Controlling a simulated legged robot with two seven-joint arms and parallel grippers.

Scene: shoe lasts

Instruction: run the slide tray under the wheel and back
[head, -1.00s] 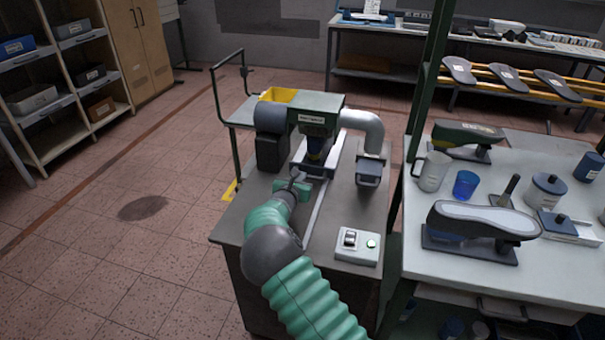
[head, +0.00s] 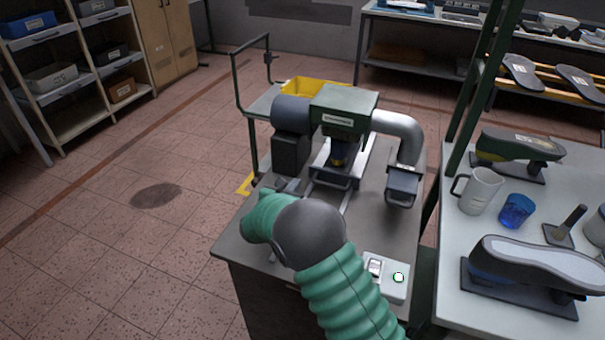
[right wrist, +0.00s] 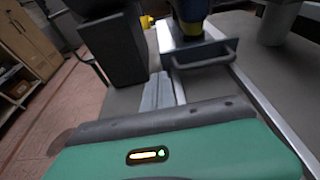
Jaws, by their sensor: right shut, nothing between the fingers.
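The slide tray (head: 351,183) sits on two pale rails under the green machine head (head: 345,103). Its front bar handle (right wrist: 232,48) shows in the right wrist view. The wheel (head: 338,155), dark blue with a yellow part, is just above the tray and mostly hidden by the housing; its lower part shows in the right wrist view (right wrist: 190,10). My right gripper (head: 287,185) is shut and empty, left of the tray handle and apart from it. Its grey fingers (right wrist: 157,92) show beside the left rail in the right wrist view. My left gripper is out of view.
A dark motor block (head: 291,152) stands left of the tray, close to my gripper. A grey duct (head: 402,135) stands right. A switch box (head: 386,274) with a lit green button is at the bench front. The right table (head: 450,235) holds a jug (head: 480,190) and shoe lasts.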

